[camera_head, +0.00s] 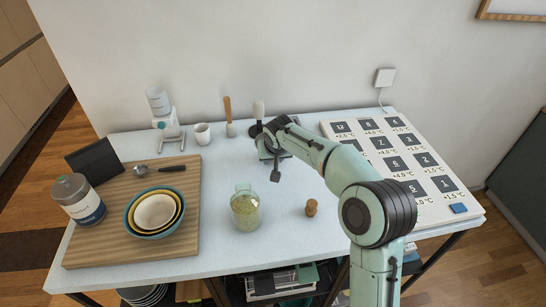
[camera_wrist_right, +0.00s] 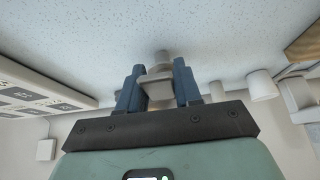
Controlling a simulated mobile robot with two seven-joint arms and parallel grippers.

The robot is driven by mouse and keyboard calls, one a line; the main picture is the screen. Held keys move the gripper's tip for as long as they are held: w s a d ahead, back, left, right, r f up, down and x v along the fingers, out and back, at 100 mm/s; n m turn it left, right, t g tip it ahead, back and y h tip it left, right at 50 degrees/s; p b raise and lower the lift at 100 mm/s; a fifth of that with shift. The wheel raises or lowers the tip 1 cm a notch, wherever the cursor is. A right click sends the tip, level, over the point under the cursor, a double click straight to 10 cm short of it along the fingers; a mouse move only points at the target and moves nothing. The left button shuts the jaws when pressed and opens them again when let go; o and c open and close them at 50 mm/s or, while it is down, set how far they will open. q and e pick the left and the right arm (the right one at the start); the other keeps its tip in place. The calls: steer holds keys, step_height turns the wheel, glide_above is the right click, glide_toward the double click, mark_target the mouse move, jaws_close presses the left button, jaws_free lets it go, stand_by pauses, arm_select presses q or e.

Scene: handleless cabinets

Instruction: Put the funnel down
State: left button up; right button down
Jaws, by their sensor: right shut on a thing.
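My right gripper (camera_wrist_right: 158,82) is shut on a grey-beige piece, which I take to be the funnel (camera_wrist_right: 158,88). In the right wrist view it sits between the two blue-grey fingers, its narrow end toward the pale tabletop (camera_wrist_right: 90,40). I cannot tell whether it touches the table. In the head view my right arm reaches over the back middle of the table (camera_head: 290,240), and its wrist hides the funnel. My left gripper is in neither view.
A glass jar with yellowish contents (camera_head: 245,212) and a cork (camera_head: 311,207) stand in front. A wooden board (camera_head: 185,235) with nested bowls (camera_head: 155,212) and a canister (camera_head: 78,200) is left. A white mug (camera_head: 202,134) and brushes (camera_head: 228,112) stand behind. A numbered panel (camera_head: 425,190) lies right.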

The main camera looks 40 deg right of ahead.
steer(key=shift+f, duration=0.2)
steer(key=c, duration=0.8)
jaws_free()
steer(key=shift+r, duration=0.15)
steer(key=shift+r, duration=0.35)
steer(key=v, duration=1.2)
steer(key=shift+s+p, duration=0.1)
steer(key=shift+p, duration=0.2)
